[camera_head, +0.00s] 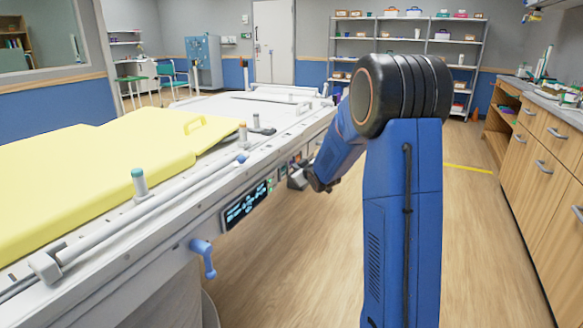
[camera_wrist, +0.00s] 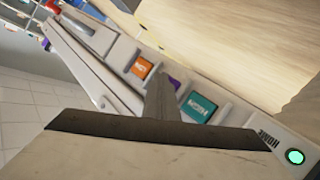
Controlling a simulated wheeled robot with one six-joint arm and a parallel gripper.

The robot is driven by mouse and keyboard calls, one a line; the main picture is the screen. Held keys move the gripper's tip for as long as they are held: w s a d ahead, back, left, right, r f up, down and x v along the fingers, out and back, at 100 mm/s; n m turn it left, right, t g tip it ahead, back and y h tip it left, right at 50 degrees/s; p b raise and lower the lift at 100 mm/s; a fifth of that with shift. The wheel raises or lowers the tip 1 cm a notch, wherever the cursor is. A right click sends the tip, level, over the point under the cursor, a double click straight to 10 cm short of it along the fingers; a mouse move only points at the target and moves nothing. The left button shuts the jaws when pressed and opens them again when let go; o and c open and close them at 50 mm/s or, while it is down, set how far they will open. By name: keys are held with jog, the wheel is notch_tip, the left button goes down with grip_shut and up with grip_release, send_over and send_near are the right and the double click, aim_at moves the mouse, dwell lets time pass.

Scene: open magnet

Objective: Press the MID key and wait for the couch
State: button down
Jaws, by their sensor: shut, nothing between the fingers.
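In the wrist view a row of coloured keys sits on the pale couch-side panel: an orange key (camera_wrist: 141,67) that seems to read LOW, a purple key (camera_wrist: 174,85) and a teal key (camera_wrist: 197,107) that seems to read HIGH. My gripper (camera_wrist: 160,78) is shut and empty, its dark finger lying across the purple key and hiding most of it and any label. I cannot tell whether it touches the key. In the head view my gripper (camera_head: 312,182) is at the couch's side panel. The couch (camera_head: 100,165) has a yellow pad.
A lit display (camera_head: 246,206) and a blue lever (camera_head: 203,257) are on the couch side. A green light (camera_wrist: 294,156) glows beside the HOME label. Wooden drawers (camera_head: 540,145) stand at right; the floor between is clear. Shelves (camera_head: 408,45) stand at the back.

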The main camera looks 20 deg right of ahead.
jog(key=shift+s, duration=0.1)
jog(key=shift+s+d, duration=0.5)
jog(key=shift+s, duration=0.1)
jog(key=shift+s+d, duration=0.75)
jog(key=shift+s, duration=0.2)
jog(key=shift+s+d, duration=0.75)
jog(key=shift+s, duration=0.2)
jog(key=s+d, duration=0.3)
jog(key=s, duration=0.1)
jog(key=shift+s+d, duration=0.35)
dwell(2.6)
